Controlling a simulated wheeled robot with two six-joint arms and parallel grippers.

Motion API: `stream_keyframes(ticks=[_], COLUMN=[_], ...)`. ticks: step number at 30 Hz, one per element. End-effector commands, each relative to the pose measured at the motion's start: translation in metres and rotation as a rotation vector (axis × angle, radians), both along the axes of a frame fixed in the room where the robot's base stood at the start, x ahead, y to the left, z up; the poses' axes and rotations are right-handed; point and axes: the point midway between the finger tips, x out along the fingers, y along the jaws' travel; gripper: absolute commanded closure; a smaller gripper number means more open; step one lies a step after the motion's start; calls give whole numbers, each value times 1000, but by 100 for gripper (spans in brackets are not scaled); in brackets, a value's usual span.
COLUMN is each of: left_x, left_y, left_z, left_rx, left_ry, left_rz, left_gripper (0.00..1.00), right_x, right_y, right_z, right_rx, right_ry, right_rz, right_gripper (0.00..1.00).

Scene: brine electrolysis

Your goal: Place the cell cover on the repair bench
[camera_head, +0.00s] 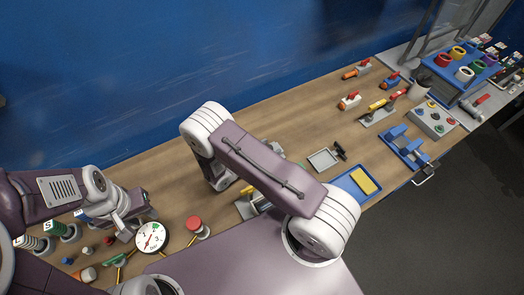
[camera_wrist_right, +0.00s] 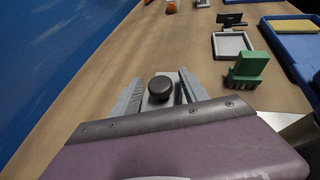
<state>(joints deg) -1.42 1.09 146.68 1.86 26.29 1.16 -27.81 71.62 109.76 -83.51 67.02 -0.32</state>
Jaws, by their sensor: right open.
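A grey piece with a round black knob (camera_wrist_right: 161,88) stands on the wooden bench (camera_wrist_right: 110,70) in the right wrist view; it may be the cell cover, but I cannot be sure. My right gripper (camera_wrist_right: 160,92) is open, with its two grey fingers on either side of the knob and a gap visible around it. In the head view my right arm hides this gripper and the knob. My left gripper (camera_head: 128,218) is low over the left part of the bench, and its fingers are too unclear to judge.
A green block (camera_wrist_right: 247,70) and a grey square tray (camera_wrist_right: 232,45) stand right of my right gripper. A blue tray (camera_head: 345,186) holds a yellow pad. A gauge (camera_head: 151,237) and a red button (camera_head: 194,224) are near my left gripper. A blue wall runs behind.

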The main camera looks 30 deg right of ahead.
Motion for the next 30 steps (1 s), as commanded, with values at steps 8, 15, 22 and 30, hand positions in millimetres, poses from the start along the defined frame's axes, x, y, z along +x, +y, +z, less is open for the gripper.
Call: stream_keyframes(ticks=[8,15,22,30], left_x=[0,0,0,0], left_y=[0,0,0,0], left_z=[18,26,27,26], left_rx=[0,0,0,0], left_ry=[0,0,0,0], left_rz=[0,0,0,0], left_gripper=[64,64,64,64], right_x=[-18,-34,-39,-39], right_y=[53,92,103,103], right_z=[27,43,46,46], right_rx=[2,1,1,0], right_ry=[-4,-3,0,0], right_rz=[9,5,1,1], right_gripper=[48,48,48,48])
